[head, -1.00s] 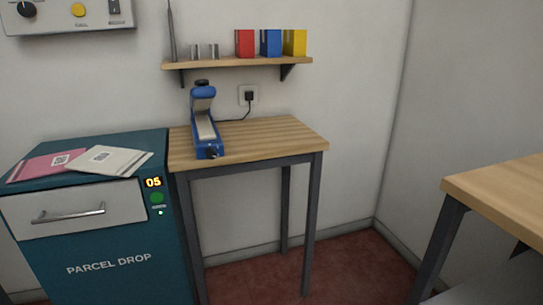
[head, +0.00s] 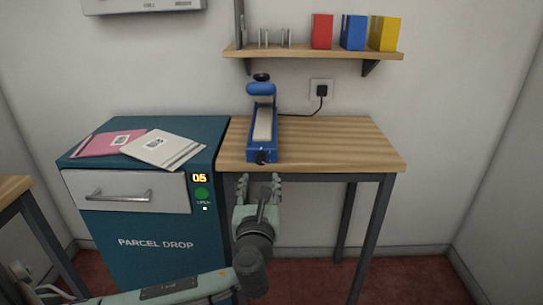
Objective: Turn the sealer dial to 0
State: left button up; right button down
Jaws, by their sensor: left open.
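The blue sealer (head: 264,125) stands on the wooden table (head: 340,140), near its left side. Its dial (head: 262,157) is a small dark knob on the front face, close to the table's front edge. The dial's marks are too small to read. My left gripper (head: 259,178) is open and empty, just in front of and below the dial, with its fingers pointing toward the sealer. It appears apart from the dial. My right gripper is not in the picture.
A teal parcel drop box (head: 150,243) stands left of the table, with envelopes (head: 163,148) on top. A cord runs from the sealer to the wall socket (head: 321,91). A shelf (head: 315,52) with coloured boxes hangs above. The table's right half is clear.

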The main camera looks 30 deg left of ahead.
aim_at(261, 162)
pick_arm(q)
jog(key=x, duration=0.7)
jog(key=shift+w+a+r, duration=0.2)
jog(key=shift+r, duration=0.05)
jog(key=shift+c, duration=0.5)
grip_shut()
